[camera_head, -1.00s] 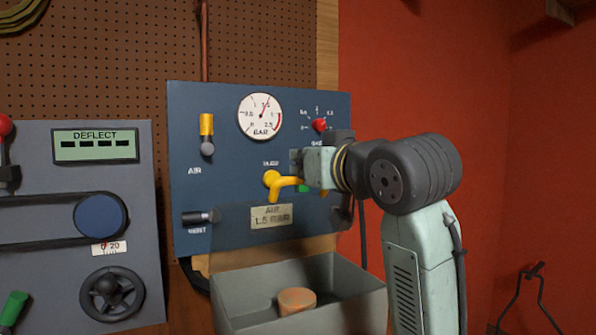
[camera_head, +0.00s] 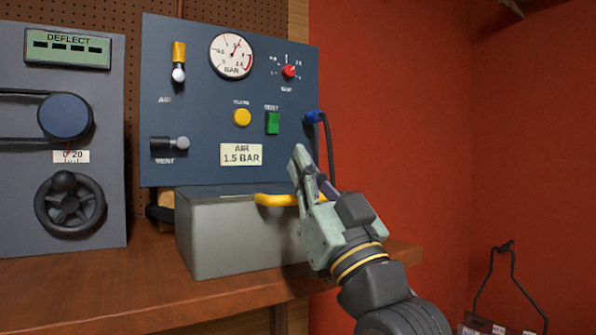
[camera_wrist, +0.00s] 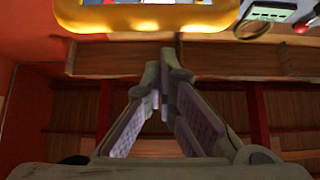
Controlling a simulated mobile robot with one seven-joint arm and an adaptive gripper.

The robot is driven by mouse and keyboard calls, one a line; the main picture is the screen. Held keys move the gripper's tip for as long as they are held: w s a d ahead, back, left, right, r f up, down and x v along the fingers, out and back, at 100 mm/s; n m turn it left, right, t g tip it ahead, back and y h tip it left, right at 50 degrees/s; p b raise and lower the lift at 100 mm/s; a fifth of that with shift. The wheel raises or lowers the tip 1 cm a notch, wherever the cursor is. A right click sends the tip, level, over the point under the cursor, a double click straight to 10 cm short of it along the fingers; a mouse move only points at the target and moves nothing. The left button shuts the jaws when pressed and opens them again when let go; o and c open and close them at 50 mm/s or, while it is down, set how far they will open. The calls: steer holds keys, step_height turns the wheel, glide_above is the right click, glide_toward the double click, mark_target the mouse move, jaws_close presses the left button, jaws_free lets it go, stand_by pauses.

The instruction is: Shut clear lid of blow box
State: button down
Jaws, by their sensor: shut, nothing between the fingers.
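The blow box (camera_head: 225,240) is a grey box on the wooden bench, below the blue panel. Its clear lid (camera_head: 215,194) appears to lie flat over the box top, and the inside is hidden. A yellow handle (camera_head: 275,200) is at the lid's front edge; it also shows large at the top of the wrist view (camera_wrist: 155,20). My gripper (camera_head: 298,155) is shut and empty, fingertips pointing up, at the box's right side. It covers the handle's right end; I cannot tell if it touches. The closed fingers show in the wrist view (camera_wrist: 165,65).
The blue panel (camera_head: 200,100) carries a gauge, a yellow button, a green switch and levers. A blue plug with a cable (camera_head: 318,118) is at its right edge, near my fingertips. A grey handwheel machine (camera_head: 70,160) stands left. Bare bench (camera_head: 100,285) lies in front.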

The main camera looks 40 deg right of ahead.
steer(key=f+b, duration=0.1)
steer(key=f, duration=0.2)
steer(key=f+b, duration=0.1)
steer(key=shift+s+f+b, duration=0.15)
steer(key=shift+s+b, duration=0.15)
steer(key=shift+w+f, duration=0.1)
